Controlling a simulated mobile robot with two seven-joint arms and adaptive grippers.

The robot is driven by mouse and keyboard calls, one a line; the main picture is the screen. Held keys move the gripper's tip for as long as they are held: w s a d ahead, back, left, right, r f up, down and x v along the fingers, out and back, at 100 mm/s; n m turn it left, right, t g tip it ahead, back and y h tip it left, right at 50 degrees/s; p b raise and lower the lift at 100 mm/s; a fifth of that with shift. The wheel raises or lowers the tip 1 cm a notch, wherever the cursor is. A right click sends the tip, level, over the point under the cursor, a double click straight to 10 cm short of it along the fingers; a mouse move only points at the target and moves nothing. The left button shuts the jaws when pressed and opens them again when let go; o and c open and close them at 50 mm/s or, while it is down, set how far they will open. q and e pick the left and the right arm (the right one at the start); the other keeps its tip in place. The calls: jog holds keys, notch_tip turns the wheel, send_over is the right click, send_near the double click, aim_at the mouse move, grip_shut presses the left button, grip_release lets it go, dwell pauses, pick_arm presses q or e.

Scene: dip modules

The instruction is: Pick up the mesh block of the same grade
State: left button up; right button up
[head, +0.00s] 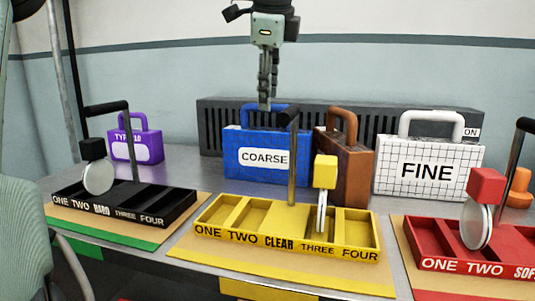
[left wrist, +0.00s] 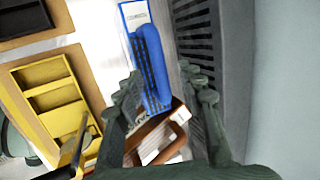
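A blue block labelled COARSE (head: 240,148), with a grid pattern and a blue handle, stands upright on the back of the bench. A white gridded block labelled FINE (head: 425,178) stands to the right. A brown block (head: 338,165) with a handle stands between them, its label not readable. My left gripper (head: 266,104) points down just above the blue handle. In the left wrist view its fingers (left wrist: 163,78) are open, with the blue handle (left wrist: 150,60) between them in the picture. Whether they touch it cannot be told. My right gripper is not in view.
Black (head: 122,205), yellow (head: 290,238) and red (head: 460,258) trays labelled HARD, CLEAR and SOFT line the front, with upright tools in them. A purple block (head: 134,138) stands at back left. A dark slatted unit (head: 210,122) is behind the blocks.

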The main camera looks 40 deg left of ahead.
aim_at(267, 143)
pick_arm(q)
jog(key=shift+x, duration=2)
grip_shut()
